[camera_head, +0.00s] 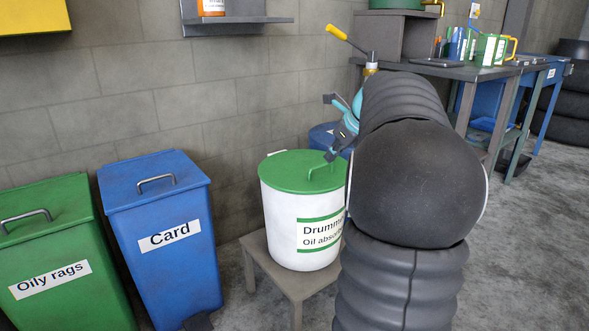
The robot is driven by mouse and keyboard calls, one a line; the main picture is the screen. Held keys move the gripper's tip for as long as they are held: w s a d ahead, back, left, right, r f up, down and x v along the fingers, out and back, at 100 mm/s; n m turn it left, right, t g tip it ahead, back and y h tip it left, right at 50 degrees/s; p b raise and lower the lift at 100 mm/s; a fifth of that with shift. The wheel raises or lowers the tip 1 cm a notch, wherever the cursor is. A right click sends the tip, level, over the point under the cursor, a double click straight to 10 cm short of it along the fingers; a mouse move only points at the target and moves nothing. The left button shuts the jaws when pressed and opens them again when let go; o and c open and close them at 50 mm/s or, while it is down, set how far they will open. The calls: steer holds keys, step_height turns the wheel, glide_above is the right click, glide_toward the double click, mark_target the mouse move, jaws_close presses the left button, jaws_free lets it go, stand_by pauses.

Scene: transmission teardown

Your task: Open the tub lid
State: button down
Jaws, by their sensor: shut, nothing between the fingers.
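The white tub (280,222) stands upright on a small grey stool and bears a label reading "Drumme… Oil absor…", cut off by my arm. Its green lid (285,172) lies flat on the rim and looks closed. A thin green handle (321,170) rises from the lid's right side.
A blue Card bin (158,235) and a green Oily rags bin (55,262) stand left of the stool (260,262). A blue container (322,138) is partly hidden behind the tub. The workbench (468,72) stands at the back right; the wall is close behind.

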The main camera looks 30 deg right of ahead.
steer(key=d+m, duration=0.2)
steer(key=d, duration=0.1)
steer(key=b, duration=0.2)
glide_toward(319, 177)
steer(key=x, duration=0.6)
steer(key=shift+r, duration=0.1)
